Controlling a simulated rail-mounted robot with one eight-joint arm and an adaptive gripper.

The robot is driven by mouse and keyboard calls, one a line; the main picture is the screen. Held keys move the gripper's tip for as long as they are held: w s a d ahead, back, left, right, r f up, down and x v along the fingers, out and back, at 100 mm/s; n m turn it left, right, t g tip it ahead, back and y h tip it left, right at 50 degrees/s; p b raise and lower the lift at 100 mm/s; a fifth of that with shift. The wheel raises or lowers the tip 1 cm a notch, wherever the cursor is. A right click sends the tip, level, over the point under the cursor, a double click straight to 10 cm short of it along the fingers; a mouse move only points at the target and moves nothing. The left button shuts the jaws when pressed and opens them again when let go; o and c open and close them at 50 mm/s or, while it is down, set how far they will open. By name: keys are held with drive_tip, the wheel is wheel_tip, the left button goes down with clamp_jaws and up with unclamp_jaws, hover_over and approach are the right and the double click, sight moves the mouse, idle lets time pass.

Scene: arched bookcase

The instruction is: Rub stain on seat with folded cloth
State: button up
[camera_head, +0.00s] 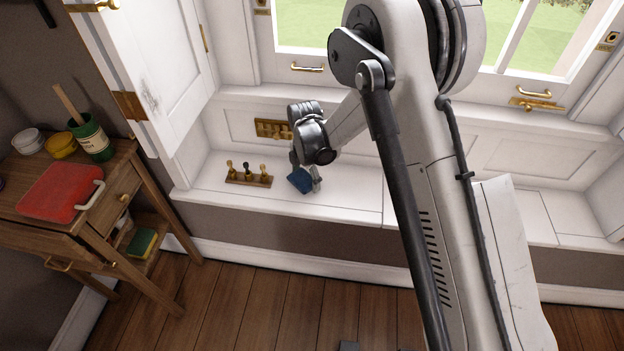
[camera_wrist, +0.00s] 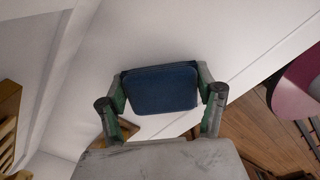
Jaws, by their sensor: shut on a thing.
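My gripper (camera_head: 312,177) is shut on a blue folded cloth (camera_head: 300,181) at the white window seat (camera_head: 345,202), left of the picture's middle. In the wrist view the cloth (camera_wrist: 160,89) lies flat between the two fingers, its broad face toward the camera, with the white seat behind it. The cloth is low over the seat; I cannot tell whether it touches. I see no clear stain on the seat. Part of the seat is hidden by the cloth, my gripper and my arm.
A wooden strip with three brass-coloured pegs (camera_head: 248,176) stands on the seat left of the cloth. A brass grille (camera_head: 273,128) is on the panel behind. A wooden side table (camera_head: 118,190) at left holds a red case (camera_head: 62,190) and a green tin (camera_head: 92,139). An open white shutter (camera_head: 150,75) stands above.

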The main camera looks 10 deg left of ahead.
drive_tip(key=shift+a, duration=1.25)
drive_tip(key=shift+r+p, duration=1.5)
drive_tip(key=shift+r, duration=2.55)
